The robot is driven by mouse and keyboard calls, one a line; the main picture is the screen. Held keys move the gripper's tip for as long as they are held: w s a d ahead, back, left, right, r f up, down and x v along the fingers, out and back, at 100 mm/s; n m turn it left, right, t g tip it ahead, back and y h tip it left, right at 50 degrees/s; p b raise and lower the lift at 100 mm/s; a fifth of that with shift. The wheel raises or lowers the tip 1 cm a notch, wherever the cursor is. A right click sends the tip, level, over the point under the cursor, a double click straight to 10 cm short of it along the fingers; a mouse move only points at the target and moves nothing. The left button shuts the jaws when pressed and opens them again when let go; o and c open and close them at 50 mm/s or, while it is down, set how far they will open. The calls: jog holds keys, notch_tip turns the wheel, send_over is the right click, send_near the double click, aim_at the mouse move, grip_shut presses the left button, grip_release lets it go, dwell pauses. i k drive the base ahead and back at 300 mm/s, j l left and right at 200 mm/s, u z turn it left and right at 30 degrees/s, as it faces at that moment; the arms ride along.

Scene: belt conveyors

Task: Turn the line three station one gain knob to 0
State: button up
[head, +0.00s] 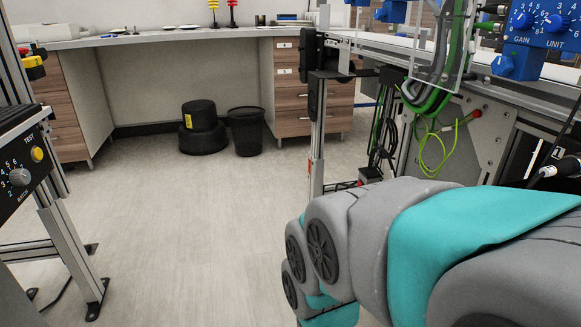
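A blue control box (540,25) hangs at the top right, cut by the picture's edge. It carries a blue knob over the word GAIN (521,20) and another knob over the word UNIT (553,22). The GAIN knob's exact setting is too small to read surely. No line or station name is legible on the box, so I cannot tell which station it is. My grey and teal arm fills the lower right, below the box. My gripper is not visible.
A conveyor frame (490,125) with green cables runs along the right. A black TEST and BATCH panel (24,165) stands at left. A desk (170,38) lines the back, with a black bin (246,130) and a round black stool (202,127). The middle floor is clear.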

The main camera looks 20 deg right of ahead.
aim_at(522, 21)
jog(key=i+j, duration=0.1)
jog(key=i+j+z, duration=0.2)
jog(key=j+z, duration=0.25)
jog(key=i+j+z, duration=0.15)
jog(key=j+z, duration=0.25)
jog(key=l+z, duration=0.1)
jog(key=z, duration=1.75)
